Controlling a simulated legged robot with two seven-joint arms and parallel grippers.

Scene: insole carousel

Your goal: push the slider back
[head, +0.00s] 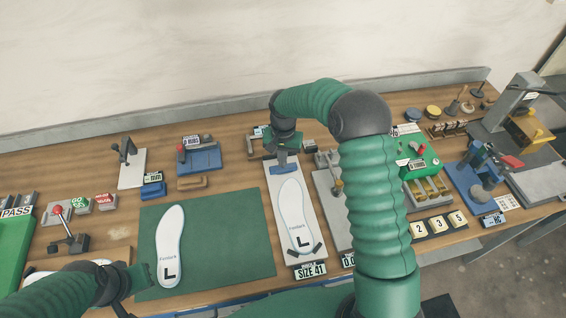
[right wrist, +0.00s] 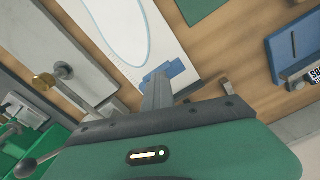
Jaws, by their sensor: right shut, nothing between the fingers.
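The size gauge is a white board (head: 270,205) with a "SIZE 41" plate at its near end. A white insole (head: 291,212) marked L lies on it. The blue slider (head: 284,170) sits across the board beyond the insole's far end; it also shows in the right wrist view (right wrist: 172,70). My right gripper (head: 282,160) is shut and empty, pointing down at the slider. In the right wrist view its fingertips (right wrist: 158,82) overlap the slider's edge; I cannot tell whether they touch. My left gripper (head: 133,289) is open and empty at the lower left.
A green mat (head: 230,240) with a second insole (head: 170,245) lies left of the gauge. A grey fixture (head: 327,205) stands close on its right. Blue fixtures (head: 202,160) stand at the back left. My right arm hides part of the table.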

